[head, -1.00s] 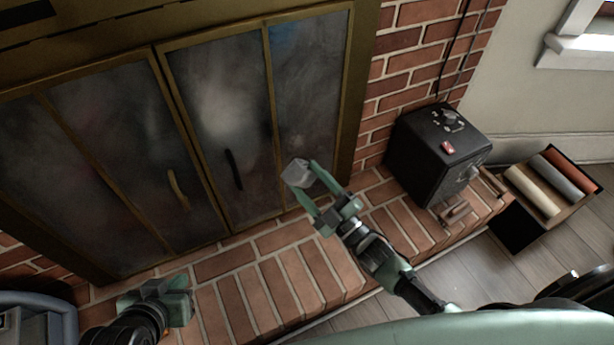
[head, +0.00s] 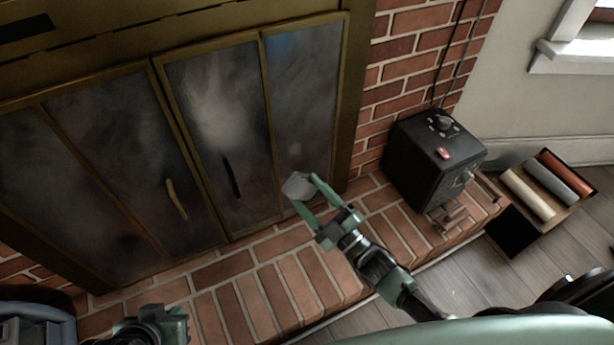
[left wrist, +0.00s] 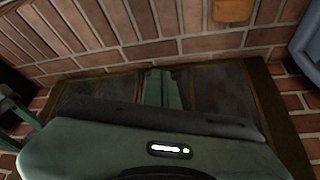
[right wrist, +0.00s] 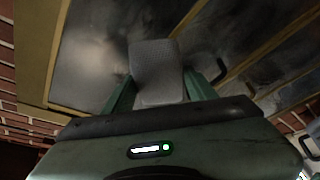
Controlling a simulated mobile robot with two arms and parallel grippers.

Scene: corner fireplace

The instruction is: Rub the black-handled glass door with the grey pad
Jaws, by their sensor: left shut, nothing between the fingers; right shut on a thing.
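The black-handled glass door (head: 215,120) is the right-hand door of the brass-framed fireplace front, with a dark upright handle (head: 231,177). Its glass is hazy, with a pale cloudy patch above the handle. My right gripper (head: 309,196) is shut on the grey pad (head: 298,186), in front of the door's lower right part. The pad also shows between the fingers in the right wrist view (right wrist: 155,70), with smeared glass behind it. I cannot tell whether pad and glass touch. My left gripper (left wrist: 162,88) is shut and empty, low over the hearth at the left.
The neighbouring glass door has a brass handle (head: 176,198). A black box (head: 430,160) with a red item on top stands on the brick hearth (head: 270,285), right of the door. A tray of coloured rolls (head: 545,188) lies further right. A blue-grey container (head: 35,305) is at lower left.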

